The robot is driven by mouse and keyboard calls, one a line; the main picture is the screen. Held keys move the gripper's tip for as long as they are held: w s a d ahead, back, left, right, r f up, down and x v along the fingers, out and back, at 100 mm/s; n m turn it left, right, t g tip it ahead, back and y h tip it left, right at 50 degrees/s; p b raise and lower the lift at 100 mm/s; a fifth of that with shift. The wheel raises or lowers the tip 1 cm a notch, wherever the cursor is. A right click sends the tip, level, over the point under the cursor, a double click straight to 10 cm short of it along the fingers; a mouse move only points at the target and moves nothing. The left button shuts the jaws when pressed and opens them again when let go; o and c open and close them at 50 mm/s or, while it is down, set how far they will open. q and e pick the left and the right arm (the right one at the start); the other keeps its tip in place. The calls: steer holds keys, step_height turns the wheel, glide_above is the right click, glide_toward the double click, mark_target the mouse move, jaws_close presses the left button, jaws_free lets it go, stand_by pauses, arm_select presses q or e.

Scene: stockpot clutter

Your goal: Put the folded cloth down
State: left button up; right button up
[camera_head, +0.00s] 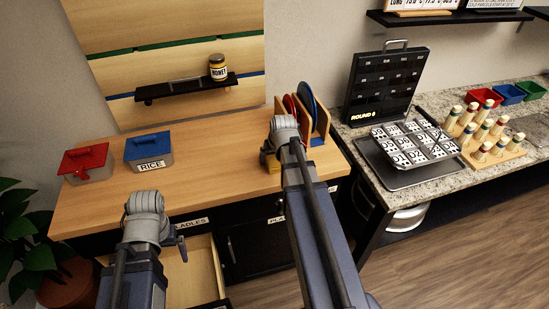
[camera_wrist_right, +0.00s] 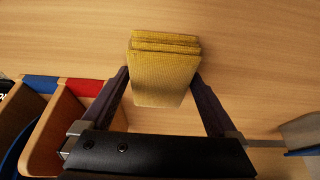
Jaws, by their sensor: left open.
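The folded cloth (camera_wrist_right: 163,75) is yellow, with stacked layers, and fills the space between the dark fingers of my right gripper (camera_wrist_right: 160,80) in the right wrist view. The fingertips meet its two sides, and the gripper is shut on it. In the head view my right gripper (camera_head: 272,158) is over the wooden counter, just left of the plate rack; only a small yellow part of the cloth (camera_head: 272,167) shows there. Whether the cloth touches the counter I cannot tell. My left gripper (camera_head: 148,212) is at the counter's front edge, open, its fingers mostly hidden by its wrist.
The wooden rack (camera_head: 322,128) with red and blue plates stands close to the right gripper. A blue-lidded RICE box (camera_head: 148,152) and a red-lidded box (camera_head: 86,165) stand on the left. The middle of the counter (camera_head: 215,150) is bare. An open drawer (camera_head: 190,272) is below the left arm.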

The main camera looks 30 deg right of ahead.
steer(key=shift+o, duration=0.2)
steer(key=shift+r, duration=0.1)
steer(key=shift+s+r+p, duration=0.15)
steer(key=shift+r+p, duration=0.4)
steer(key=shift+p, duration=0.15)
steer(key=p+v, duration=1)
steer(key=v, duration=0.1)
steer(key=shift+f, duration=0.15)
steer(key=b+x, duration=1.1)
steer(key=x, duration=0.1)
